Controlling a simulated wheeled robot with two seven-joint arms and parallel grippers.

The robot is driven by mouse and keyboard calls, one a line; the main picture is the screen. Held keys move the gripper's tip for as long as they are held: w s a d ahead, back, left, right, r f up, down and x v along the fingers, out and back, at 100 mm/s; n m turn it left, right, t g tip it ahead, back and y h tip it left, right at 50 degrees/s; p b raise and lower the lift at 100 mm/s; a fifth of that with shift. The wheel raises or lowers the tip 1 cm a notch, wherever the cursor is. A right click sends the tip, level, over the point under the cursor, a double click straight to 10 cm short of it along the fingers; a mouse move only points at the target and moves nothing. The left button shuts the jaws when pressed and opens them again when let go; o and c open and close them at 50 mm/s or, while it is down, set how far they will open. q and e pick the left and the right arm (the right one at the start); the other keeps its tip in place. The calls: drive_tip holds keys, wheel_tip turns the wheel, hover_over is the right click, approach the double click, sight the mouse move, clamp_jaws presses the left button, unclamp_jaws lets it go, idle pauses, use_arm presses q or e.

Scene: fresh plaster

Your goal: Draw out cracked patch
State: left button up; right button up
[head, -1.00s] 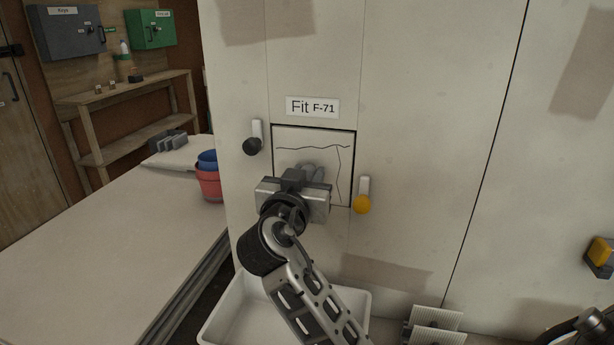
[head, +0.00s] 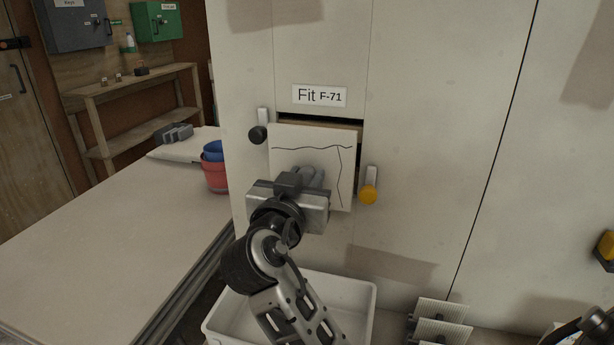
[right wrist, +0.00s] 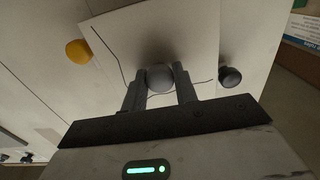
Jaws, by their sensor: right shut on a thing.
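The cracked patch (head: 290,140) is a pale square panel with dark crack lines, below the label "Fit F-71" (head: 320,96). It stands forward of its opening in the wall, with a dark gap along its top edge. My right gripper (head: 312,178) is in front of it. In the right wrist view my right gripper (right wrist: 160,85) is shut on a round grey knob (right wrist: 160,78) on the patch (right wrist: 185,30). A black-knobbed catch (head: 258,134) is left of the patch and a yellow-knobbed catch (head: 369,192) is right of it. My left gripper is not in view.
A white tub (head: 345,285) stands on the floor below the opening. A long pale table (head: 110,220) runs along the left, with red and blue buckets (head: 214,175) at its far right end. Ribbed trowel-like plates (head: 440,315) stand at the wall's foot.

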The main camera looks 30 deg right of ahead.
drive_tip(key=shift+b+v, duration=0.45)
drive_tip(key=shift+v, duration=1.5)
drive_tip(key=shift+w+d, duration=0.1)
